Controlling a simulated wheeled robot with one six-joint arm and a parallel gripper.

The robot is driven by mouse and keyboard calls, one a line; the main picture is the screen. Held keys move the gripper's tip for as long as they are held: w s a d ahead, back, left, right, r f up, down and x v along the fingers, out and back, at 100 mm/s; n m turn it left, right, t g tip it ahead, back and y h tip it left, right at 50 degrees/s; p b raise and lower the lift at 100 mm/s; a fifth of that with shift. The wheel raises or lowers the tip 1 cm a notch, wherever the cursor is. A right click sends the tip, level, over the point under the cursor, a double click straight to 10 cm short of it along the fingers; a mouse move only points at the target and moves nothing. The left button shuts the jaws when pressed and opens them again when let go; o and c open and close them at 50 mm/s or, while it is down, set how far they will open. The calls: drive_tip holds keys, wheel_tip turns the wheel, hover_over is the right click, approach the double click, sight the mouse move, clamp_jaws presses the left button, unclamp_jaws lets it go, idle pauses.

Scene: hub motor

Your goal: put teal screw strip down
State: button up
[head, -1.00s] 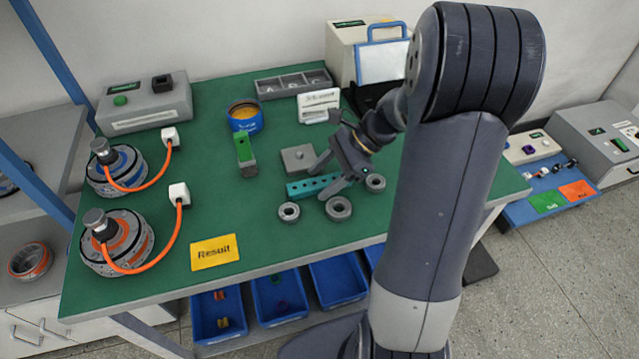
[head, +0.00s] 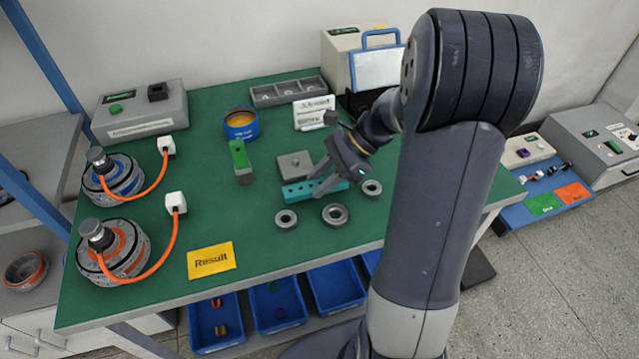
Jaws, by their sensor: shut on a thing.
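The teal screw strip (head: 300,191) is a short bar with a row of dark holes in its side. It is at the middle right of the green table (head: 255,215), in the head view. My gripper (head: 325,182) reaches down from the right and is shut on the strip, with its fingers covering part of it. The strip looks level and at or just above the table top; I cannot tell whether it touches.
Several grey rings (head: 335,214) lie just in front of the strip. A grey block (head: 294,165) is right behind it. The table is clear between the yellow Result card (head: 211,260) and the rings.

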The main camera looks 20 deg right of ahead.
sight(321, 182)
wheel_tip(321, 182, up, 9)
drive_tip(key=shift+f+p, duration=0.15)
drive_tip(key=shift+p, duration=0.6)
drive_tip(key=w+r+m+t+h+p, duration=0.1)
drive_tip(key=w+m+t+h+p, duration=0.5)
drive_tip(key=w+m, duration=0.5)
drive_tip(key=a+m+t+p, duration=0.1)
drive_tip(key=m+t+p, duration=0.1)
drive_tip(key=m, duration=0.1)
drive_tip(key=shift+w+m+t+p, duration=0.3)
drive_tip(key=shift+w+p, duration=0.05)
drive_tip(key=shift+p, duration=0.05)
